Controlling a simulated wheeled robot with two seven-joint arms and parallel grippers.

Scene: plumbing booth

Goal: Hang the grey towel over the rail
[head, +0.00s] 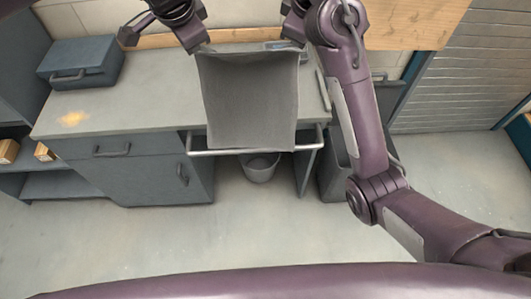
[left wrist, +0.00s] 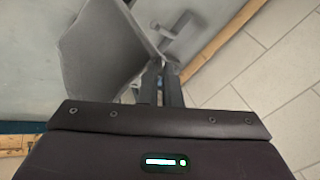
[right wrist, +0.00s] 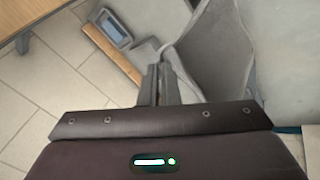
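The grey towel (head: 247,100) hangs spread between my two grippers above the workbench, its lower edge in front of or at the rail. The metal rail (head: 228,151) runs along the bench's front edge; the towel hides part of it. My left gripper (head: 199,48) is shut on the towel's upper left corner; the left wrist view shows the towel (left wrist: 100,45) at its closed fingers (left wrist: 162,75). My right gripper (head: 296,42) is shut on the upper right corner; the right wrist view shows the towel (right wrist: 215,55) at its fingers (right wrist: 157,75). Whether the towel touches the rail I cannot tell.
A dark toolbox (head: 82,63) stands on the left of the workbench (head: 130,100). A grey bucket (head: 261,168) is on the floor below the rail. A dark bin (head: 337,165) stands right of the bench. The floor in front is clear.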

